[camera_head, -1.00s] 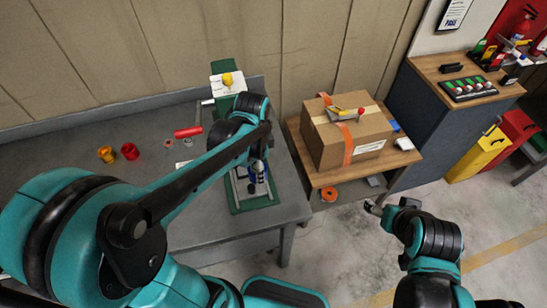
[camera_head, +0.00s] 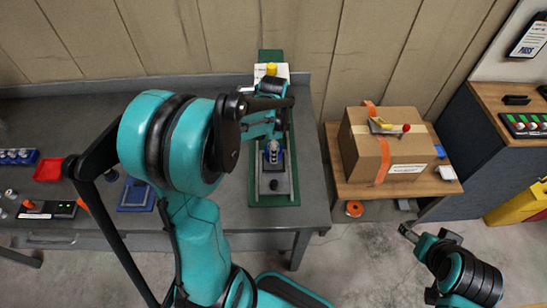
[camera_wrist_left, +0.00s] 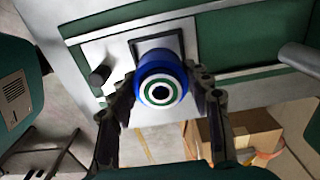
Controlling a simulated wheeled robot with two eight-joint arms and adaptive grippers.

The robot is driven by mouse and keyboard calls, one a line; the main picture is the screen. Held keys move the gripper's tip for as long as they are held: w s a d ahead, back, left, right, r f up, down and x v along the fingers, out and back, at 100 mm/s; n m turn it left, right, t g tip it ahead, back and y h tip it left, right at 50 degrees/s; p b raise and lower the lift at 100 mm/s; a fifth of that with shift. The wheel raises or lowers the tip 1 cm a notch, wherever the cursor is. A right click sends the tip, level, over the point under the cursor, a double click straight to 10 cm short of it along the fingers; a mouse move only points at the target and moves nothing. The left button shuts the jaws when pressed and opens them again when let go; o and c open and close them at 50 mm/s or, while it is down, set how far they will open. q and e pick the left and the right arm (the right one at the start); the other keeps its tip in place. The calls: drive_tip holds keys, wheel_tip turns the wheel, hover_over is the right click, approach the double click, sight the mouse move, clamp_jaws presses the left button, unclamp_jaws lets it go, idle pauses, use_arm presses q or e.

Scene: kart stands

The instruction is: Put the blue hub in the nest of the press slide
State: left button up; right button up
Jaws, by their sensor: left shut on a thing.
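The blue hub (camera_wrist_left: 157,63) is between the fingers of my left gripper (camera_wrist_left: 163,88) in the left wrist view, its white and green ringed end facing the camera. My left gripper (camera_head: 272,141) is shut on it over the press slide (camera_head: 263,184); the hub (camera_head: 273,155) is partly covered by the gripper in the head view. The nest (camera_wrist_left: 143,44), a dark-edged square on the slide's metal plate, is right behind the hub. I cannot tell whether the hub touches it. My right gripper (camera_head: 407,232) is over the floor at the right; its jaws are too small to read.
The green press base (camera_head: 270,200) stands near the workbench's right end. A black knob (camera_head: 280,187) is on the slide's near end. A red tray (camera_head: 48,169) and a blue tray (camera_head: 136,195) lie left. A cardboard box (camera_head: 395,150) is on a small table at right.

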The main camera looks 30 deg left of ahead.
use_arm(q)
wheel_tip(320, 180, down, 4)
drive_tip(key=shift+f+b, duration=0.1)
drive_tip(key=shift+b, duration=0.55)
drive_tip(key=o, duration=1.5)
drive_tip(key=shift+c, duration=0.2)
